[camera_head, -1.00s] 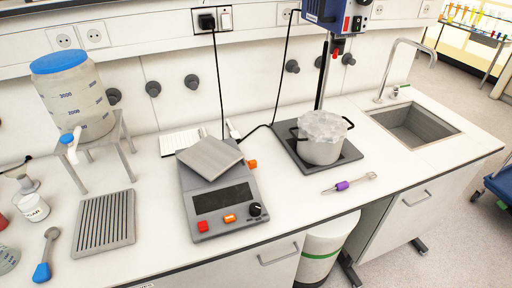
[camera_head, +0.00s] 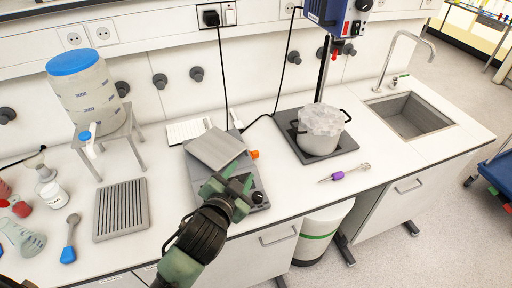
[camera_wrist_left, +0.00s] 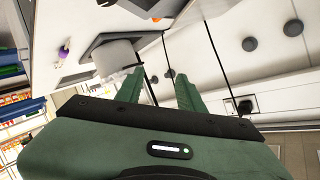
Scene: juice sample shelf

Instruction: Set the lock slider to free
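The grey device (camera_head: 266,204) with a tilted light grey plate (camera_head: 215,147) on top stands mid-counter. A small orange part (camera_head: 254,154) sticks out at its right side and looks like the lock slider; its setting is too small to read. A similar orange part (camera_wrist_left: 156,19) shows at the top of the left wrist view. My left gripper (camera_head: 240,178) is over the device's front right part, a little short of the orange part, and its fingers are apart and empty. It hides most of the front panel, but the black knob (camera_head: 257,197) shows. My right gripper is not in view.
A pot (camera_head: 320,130) stands on a dark plate to the right, with a purple-handled tool (camera_head: 338,176) in front. A ribbed grey tray (camera_head: 121,210) and a blue-lidded container (camera_head: 85,88) on a stand are at left. Black cables hang behind the device.

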